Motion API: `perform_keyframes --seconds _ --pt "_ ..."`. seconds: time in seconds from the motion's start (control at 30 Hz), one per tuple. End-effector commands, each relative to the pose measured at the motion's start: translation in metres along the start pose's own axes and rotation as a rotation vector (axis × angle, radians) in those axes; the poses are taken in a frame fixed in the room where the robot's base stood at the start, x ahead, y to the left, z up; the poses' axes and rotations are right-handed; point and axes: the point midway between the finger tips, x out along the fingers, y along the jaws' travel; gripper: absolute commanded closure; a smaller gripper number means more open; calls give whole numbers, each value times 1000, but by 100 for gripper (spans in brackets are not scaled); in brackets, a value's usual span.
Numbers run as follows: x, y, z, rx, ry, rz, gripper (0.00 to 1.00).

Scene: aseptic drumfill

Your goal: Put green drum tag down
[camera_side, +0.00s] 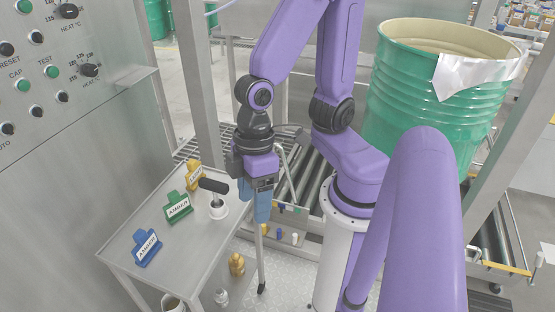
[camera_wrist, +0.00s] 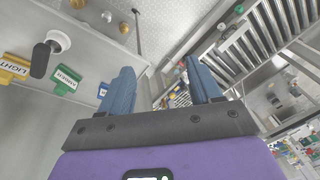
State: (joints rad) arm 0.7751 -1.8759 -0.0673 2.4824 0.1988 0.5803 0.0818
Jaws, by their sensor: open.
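The green drum tag (camera_side: 178,206) rests on the metal side table (camera_side: 190,250), with a white label on its face. It stands between the blue tag (camera_side: 146,247) and the yellow tag (camera_side: 194,177). In the wrist view the green tag (camera_wrist: 65,80) shows at the left, outside my fingers, beside the yellow tag (camera_wrist: 14,68). My gripper (camera_side: 262,208) points down just off the table's right edge, to the right of the green tag. In the wrist view my gripper (camera_wrist: 163,84) has its two blue fingers apart, with nothing between them.
A black-handled tool (camera_side: 216,196) stands on the table between the tags and my gripper. A large green drum (camera_side: 425,95) stands on the roller conveyor (camera_side: 305,190) at the back right. A button panel (camera_side: 60,90) is at the left.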

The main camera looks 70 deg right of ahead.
Motion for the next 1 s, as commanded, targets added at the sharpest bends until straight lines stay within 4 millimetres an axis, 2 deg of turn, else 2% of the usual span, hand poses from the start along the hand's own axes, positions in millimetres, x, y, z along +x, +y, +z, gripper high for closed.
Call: perform_keyframes --seconds 0.03,0.1,0.2,0.3,1.0 --pt "-13 4 13 -56 -13 18 36" --pt "-27 10 31 -127 -45 50 36" --pt "-40 19 49 -196 -81 90 36" --pt "-48 25 60 -229 -103 114 36" --pt "-50 27 63 -239 -111 123 36"
